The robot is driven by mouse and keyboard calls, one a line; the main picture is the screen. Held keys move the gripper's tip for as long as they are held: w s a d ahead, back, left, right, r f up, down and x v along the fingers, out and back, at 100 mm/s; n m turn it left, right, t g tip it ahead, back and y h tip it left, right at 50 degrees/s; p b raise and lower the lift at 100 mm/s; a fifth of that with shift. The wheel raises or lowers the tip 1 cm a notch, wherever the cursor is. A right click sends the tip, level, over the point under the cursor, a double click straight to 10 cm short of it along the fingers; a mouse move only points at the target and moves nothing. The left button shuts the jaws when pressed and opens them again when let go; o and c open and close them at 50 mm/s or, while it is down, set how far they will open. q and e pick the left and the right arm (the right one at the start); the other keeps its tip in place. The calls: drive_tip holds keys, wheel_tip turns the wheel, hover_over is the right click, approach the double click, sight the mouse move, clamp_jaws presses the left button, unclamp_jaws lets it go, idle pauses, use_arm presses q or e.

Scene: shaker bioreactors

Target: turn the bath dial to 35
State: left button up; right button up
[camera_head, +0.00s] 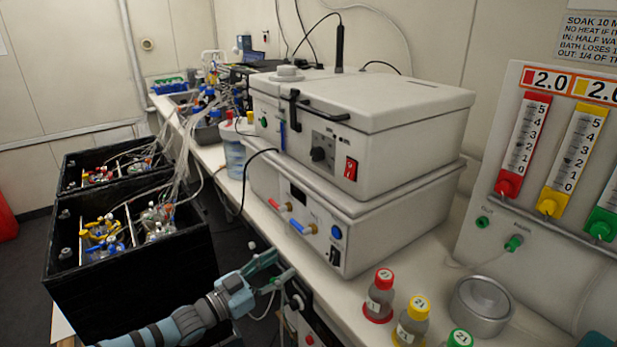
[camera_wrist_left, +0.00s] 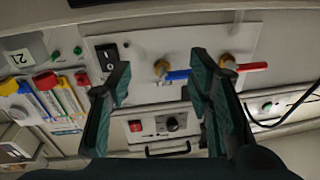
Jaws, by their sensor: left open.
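A black dial (camera_head: 318,154) sits on the front panel of the white lidded upper box (camera_head: 390,160), left of a red rocker switch (camera_head: 350,168). Its scale is too small to read. The dial also shows in the upside-down left wrist view (camera_wrist_left: 172,124), between the fingers in the picture. My left gripper (camera_head: 276,268) is open and empty, low in front of the bench edge, below and left of the dial and apart from it. Its two fingers frame the left wrist view (camera_wrist_left: 160,78). My right gripper is not in view.
The lower white box (camera_head: 375,225) has red and blue taps (camera_head: 290,220) projecting near my gripper. Capped bottles (camera_head: 378,296) and a metal pot (camera_head: 481,304) stand on the bench at right. Black bins (camera_head: 130,265) with tubing are at left.

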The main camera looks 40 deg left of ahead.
use_arm(q)
drive_tip(key=a+r+m+t+h+p, duration=0.2)
drive_tip(key=a+r+t+h+p, duration=0.15)
drive_tip(key=r, duration=1.45)
drive_tip(key=b, duration=0.3)
approach(313, 157)
drive_tip(key=w, duration=0.1)
drive_tip(key=shift+g, duration=0.25)
drive_tip(key=x, duration=0.3)
drive_tip(key=r+x, duration=0.1)
drive_tip(key=x, duration=0.2)
drive_tip(key=shift+d+p, duration=0.15)
drive_tip(key=shift+p, duration=0.2)
drive_tip(key=shift+w+d+r, duration=0.25)
drive_tip(key=shift+w, duration=0.3)
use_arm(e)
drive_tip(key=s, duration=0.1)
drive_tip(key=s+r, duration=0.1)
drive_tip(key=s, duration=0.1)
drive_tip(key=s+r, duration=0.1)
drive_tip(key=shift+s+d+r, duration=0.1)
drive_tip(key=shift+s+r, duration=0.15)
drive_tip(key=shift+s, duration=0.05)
use_arm(q)
drive_tip(key=shift+f, duration=0.1)
clamp_jaws()
drive_tip(key=shift+m, duration=0.4)
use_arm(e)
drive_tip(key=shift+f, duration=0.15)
